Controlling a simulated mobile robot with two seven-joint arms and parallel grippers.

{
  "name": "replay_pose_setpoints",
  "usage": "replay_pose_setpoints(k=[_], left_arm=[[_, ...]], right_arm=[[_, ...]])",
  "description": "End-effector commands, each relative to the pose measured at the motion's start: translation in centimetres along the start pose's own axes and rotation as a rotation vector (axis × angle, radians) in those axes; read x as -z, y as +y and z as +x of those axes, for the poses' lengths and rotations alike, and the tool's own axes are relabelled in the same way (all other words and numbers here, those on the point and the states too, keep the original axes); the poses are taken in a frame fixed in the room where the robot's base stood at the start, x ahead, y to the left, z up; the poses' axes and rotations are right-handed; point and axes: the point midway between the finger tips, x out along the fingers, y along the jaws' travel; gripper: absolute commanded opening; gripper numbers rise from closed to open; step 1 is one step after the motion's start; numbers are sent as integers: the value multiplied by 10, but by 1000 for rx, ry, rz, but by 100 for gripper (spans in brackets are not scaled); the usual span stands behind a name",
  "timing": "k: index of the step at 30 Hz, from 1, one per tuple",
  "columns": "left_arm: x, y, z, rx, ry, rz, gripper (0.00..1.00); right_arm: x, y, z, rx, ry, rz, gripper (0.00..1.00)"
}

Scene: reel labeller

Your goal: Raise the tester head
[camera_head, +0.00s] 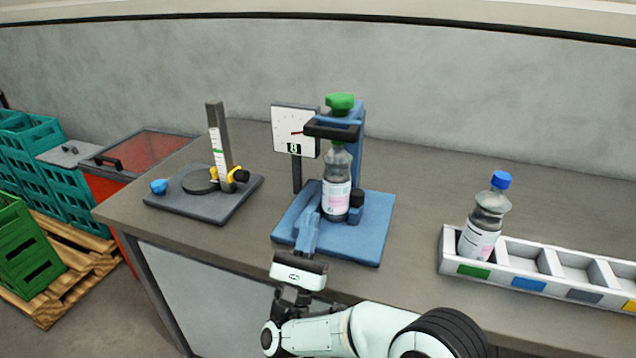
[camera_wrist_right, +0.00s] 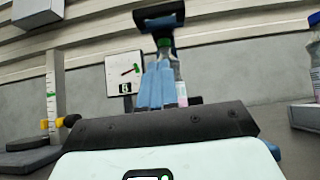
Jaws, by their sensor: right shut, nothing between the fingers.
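The tester (camera_head: 376,232) has a blue base and column, with a green knob (camera_head: 341,102) on top. Its head carries a black bar-shaped handle (camera_head: 333,130), low over the bottle; the handle also shows at the top of the wrist view (camera_wrist_right: 158,17). A clear bottle with a white-pink label (camera_head: 337,196) stands upright under the head, its top partly hidden by the handle. My right gripper (camera_head: 309,220) is shut and empty, in front of the bottle and below the handle, apart from the handle. Its blue fingers (camera_wrist_right: 155,88) cover part of the bottle in the wrist view. My left gripper is out of view.
A white dial panel (camera_head: 295,131) stands left of the column. A gauge stand (camera_head: 219,150) on a dark plate and a blue cap (camera_head: 159,186) are farther left. A white sorting rack (camera_head: 520,262) holds a blue-capped bottle (camera_head: 485,220) at right. Bare table lies between tester and rack.

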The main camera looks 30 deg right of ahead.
Motion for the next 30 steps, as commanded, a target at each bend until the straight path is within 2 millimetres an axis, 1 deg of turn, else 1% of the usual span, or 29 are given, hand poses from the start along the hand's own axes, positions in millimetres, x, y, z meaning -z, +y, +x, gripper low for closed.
replay_pose_setpoints(k=[5,9,12,19,21,24,30], left_arm=[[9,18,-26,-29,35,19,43],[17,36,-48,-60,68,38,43],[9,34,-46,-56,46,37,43],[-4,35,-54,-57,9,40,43],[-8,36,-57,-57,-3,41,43],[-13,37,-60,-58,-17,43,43],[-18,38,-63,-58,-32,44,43]], right_arm=[[-4,-1,15,0,-1,-2,0],[-4,-2,31,4,-1,-1,0],[-3,-2,53,5,-4,1,0],[-2,-1,100,3,-3,0,0],[-12,-1,109,2,-3,4,0],[-21,-1,118,2,-2,2,0],[-28,0,126,1,0,0,0]])
